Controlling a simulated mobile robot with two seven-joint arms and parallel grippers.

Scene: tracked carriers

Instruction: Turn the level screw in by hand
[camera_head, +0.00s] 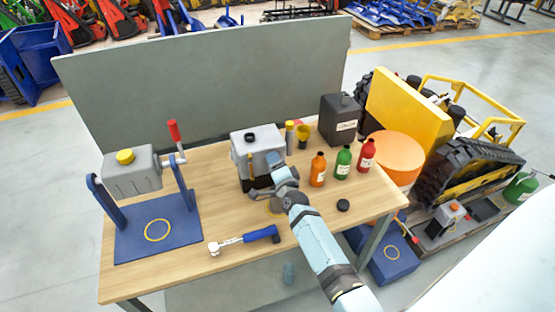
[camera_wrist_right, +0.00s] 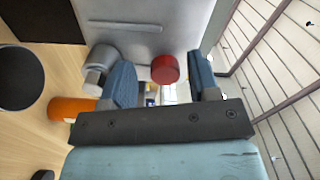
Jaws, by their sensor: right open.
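A grey gearbox housing (camera_head: 268,139) with a black cap stands on the bench (camera_head: 215,190). In the right wrist view its grey face (camera_wrist_right: 135,22) carries a red round-ended plug (camera_wrist_right: 165,69), which may be the level screw, and a grey cylindrical fitting (camera_wrist_right: 100,58). My right gripper (camera_head: 281,166) is at the housing's near side in the head view. In the wrist view its two blue fingers (camera_wrist_right: 163,82) stand apart, with the red plug between them from this angle; I see no finger touching it. The arm hides part of the housing's front. My left gripper is not in view.
Orange (camera_head: 318,169), green (camera_head: 343,161) and red (camera_head: 366,155) bottles stand right of the gripper. A blue-handled ratchet (camera_head: 245,239) and black cap (camera_head: 343,205) lie in front. Left is a blue stand (camera_head: 130,243) holding another grey housing (camera_head: 133,180). A tall panel (camera_head: 200,90) closes the back.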

